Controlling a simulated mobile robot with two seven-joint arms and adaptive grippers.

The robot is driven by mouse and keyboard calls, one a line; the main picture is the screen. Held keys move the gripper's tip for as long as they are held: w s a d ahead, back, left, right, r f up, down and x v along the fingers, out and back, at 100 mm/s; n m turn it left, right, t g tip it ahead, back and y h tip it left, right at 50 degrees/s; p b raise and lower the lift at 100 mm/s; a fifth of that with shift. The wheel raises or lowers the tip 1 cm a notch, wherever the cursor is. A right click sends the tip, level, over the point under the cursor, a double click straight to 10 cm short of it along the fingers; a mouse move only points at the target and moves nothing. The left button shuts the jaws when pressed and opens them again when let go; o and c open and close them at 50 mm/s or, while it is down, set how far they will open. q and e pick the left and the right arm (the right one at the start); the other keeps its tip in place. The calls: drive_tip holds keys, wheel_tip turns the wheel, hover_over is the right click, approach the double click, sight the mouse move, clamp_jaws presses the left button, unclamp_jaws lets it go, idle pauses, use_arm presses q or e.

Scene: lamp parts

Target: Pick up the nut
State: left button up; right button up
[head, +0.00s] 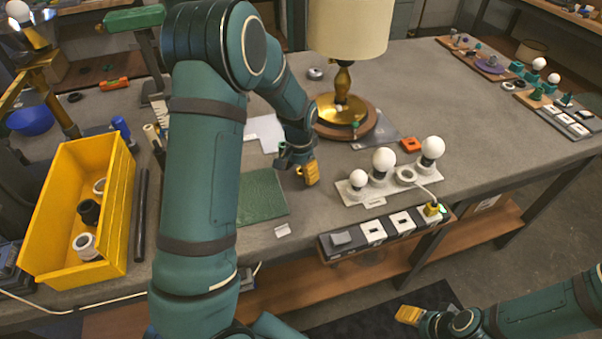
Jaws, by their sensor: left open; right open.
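I cannot clearly make out which small part is the nut. An orange block with a dark centre (411,145) lies on the table right of the lamp, and a small green part (355,126) sits by the lamp's round base. My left gripper (309,175) is open above the table, in front of the lamp and right of the green mat; its yellow fingertips point down and nothing shows between them. My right gripper (408,314) is open and empty, low at the lower right, off the table's front edge.
A lamp (343,82) stands behind my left gripper. A bulb holder strip (375,194) and a switch strip (372,233) lie to its right. A yellow bin (60,215) holds several rings at left. A green mat (262,197) lies flat. The table's right middle is clear.

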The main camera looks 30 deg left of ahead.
use_arm(q)
clamp_jaws()
